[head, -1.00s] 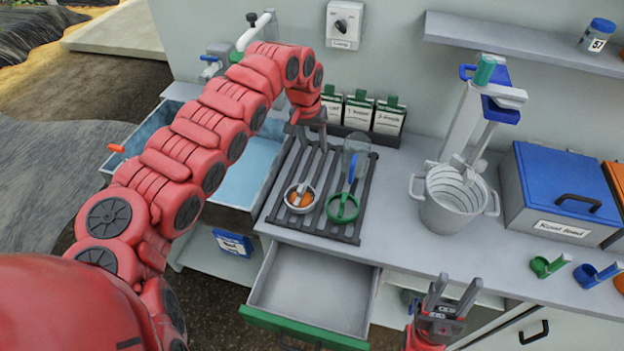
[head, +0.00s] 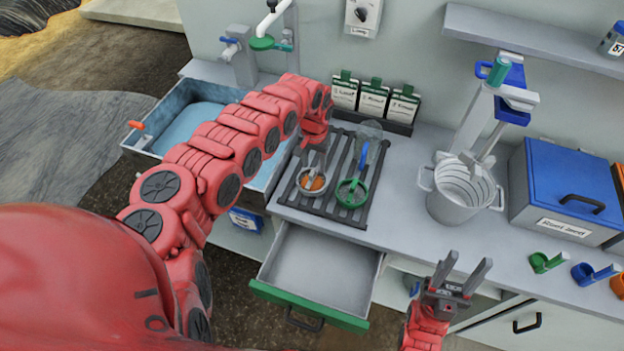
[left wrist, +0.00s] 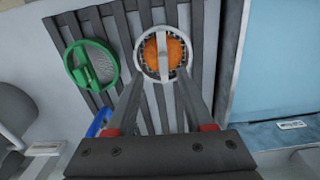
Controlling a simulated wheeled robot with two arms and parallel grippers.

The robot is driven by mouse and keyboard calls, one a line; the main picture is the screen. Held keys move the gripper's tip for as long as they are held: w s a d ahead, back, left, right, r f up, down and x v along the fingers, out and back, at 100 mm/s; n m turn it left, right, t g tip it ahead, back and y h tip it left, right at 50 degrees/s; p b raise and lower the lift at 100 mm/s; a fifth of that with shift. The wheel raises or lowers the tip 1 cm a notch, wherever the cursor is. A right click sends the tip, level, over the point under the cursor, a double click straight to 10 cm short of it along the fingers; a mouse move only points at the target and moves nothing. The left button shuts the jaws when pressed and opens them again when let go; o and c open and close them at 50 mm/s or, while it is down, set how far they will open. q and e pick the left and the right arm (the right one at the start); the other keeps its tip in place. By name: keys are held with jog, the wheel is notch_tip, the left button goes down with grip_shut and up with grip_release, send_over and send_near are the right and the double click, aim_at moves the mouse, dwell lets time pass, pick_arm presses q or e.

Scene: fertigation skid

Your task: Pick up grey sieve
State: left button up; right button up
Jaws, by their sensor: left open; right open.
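The grey sieve (head: 312,182) is a round grey rim with an orange item showing inside it. It lies on the dark slatted rack (head: 327,207), left of a green sieve (head: 351,193). My left gripper (head: 314,162) is open just above the grey sieve, pointing down. In the left wrist view the grey sieve (left wrist: 139,62) sits just beyond the open fingertips (left wrist: 158,84), with a pale bar across its orange content. The green sieve also shows there (left wrist: 90,66). My right gripper (head: 461,275) is open and empty in front of the counter.
An open drawer (head: 318,272) with a green front juts out below the rack. A sink with water (head: 178,132) is left of the rack. Seed packets (head: 373,98) stand behind it. A grey bucket (head: 460,197) and a blue-lidded box (head: 566,180) stand to the right.

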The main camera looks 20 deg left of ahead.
aim_at(312, 172)
pick_arm(q)
jog(key=shift+s+a+f+p, duration=0.15)
jog(key=shift+f+p, duration=0.15)
jog(key=shift+f, duration=0.95)
jog(key=shift+w+a+f+p, duration=0.15)
jog(key=shift+f+p, duration=0.1)
jog(key=shift+f, duration=0.95)
jog(key=shift+s, duration=0.1)
grip_shut()
